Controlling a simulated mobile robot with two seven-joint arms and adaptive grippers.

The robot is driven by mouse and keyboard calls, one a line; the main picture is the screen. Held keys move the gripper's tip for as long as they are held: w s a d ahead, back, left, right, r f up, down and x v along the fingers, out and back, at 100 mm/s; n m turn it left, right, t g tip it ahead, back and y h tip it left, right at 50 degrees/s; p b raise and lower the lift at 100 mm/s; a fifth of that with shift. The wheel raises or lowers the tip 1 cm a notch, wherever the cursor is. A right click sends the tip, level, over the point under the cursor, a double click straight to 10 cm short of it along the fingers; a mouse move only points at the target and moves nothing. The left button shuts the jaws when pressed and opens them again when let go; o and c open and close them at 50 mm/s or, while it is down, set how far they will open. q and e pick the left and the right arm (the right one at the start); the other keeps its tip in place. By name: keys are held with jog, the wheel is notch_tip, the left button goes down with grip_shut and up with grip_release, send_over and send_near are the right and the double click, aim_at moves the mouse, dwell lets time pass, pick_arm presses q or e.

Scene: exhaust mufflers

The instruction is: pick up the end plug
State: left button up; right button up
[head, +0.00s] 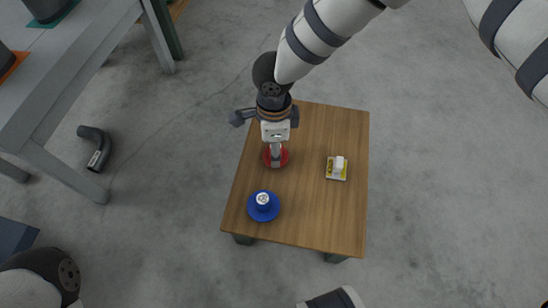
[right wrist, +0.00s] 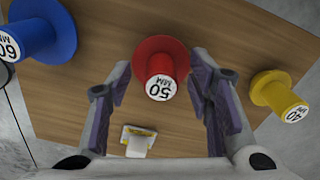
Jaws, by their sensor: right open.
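Three plugs with round flanges stand on the wooden table. The red plug (right wrist: 160,65) is marked 50 MM, the blue plug (right wrist: 40,35) 60 MM and the yellow plug (right wrist: 278,95) 40 MM. In the head view the red plug (head: 283,157) lies under my right gripper (head: 275,152), and the blue plug (head: 263,206) stands nearer the table's bottom edge. The yellow plug is hidden there. In the right wrist view my right gripper (right wrist: 160,80) is open, its purple-padded fingers on either side of the red plug, with gaps visible. My left gripper is not in view.
A small white piece with a yellow label (head: 337,168) sits on the right part of the wooden table (head: 310,225). A bent dark pipe (head: 95,147) lies on the floor to the left, beside a grey bench (head: 75,60). The floor to the right is clear.

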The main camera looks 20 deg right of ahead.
jog(key=shift+f, duration=0.1)
grip_shut()
